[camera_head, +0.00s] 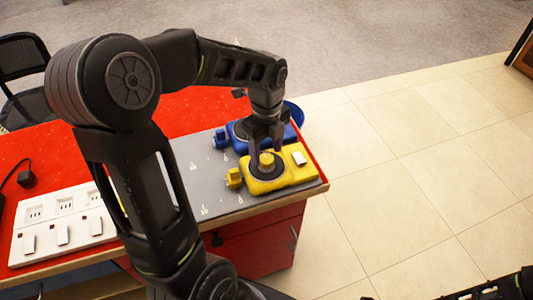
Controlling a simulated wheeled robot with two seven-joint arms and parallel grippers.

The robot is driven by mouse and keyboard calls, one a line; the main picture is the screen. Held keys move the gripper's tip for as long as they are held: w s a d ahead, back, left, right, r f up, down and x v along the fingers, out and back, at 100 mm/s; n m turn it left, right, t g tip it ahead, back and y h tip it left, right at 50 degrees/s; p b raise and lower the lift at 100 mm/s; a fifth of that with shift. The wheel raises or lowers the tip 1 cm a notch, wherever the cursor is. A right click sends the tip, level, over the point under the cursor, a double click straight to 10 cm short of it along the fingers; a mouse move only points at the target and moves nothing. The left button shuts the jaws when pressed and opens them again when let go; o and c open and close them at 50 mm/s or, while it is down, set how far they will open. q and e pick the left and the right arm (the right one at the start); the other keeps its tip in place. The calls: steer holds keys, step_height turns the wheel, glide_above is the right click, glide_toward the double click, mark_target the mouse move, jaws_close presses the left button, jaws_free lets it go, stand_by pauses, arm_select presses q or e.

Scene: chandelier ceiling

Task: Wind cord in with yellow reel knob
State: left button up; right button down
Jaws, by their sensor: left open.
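The yellow reel (287,177) lies on a grey mat (222,199) at the right end of the red table. Its yellow knob (266,159) stands up from a dark round disc. A yellow plug-like piece (234,178) sits at the reel's left side, and a white patch is on its right part. My left gripper (267,143) points down just above and behind the knob, with its jaws open. I cannot tell whether a finger touches the knob. No cord is clearly visible.
A blue reel (240,146) lies just behind the yellow one, partly hidden by my gripper. A white socket strip (63,230) and a black adapter (26,179) lie at left on the red table (190,105). A black chair (22,60) stands behind. Tiled floor is clear at right.

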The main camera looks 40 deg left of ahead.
mark_target(267, 158)
arm_select(q)
step_height(267, 158, up, 6)
steer(key=shift+f, duration=0.1)
stand_by(0.6)
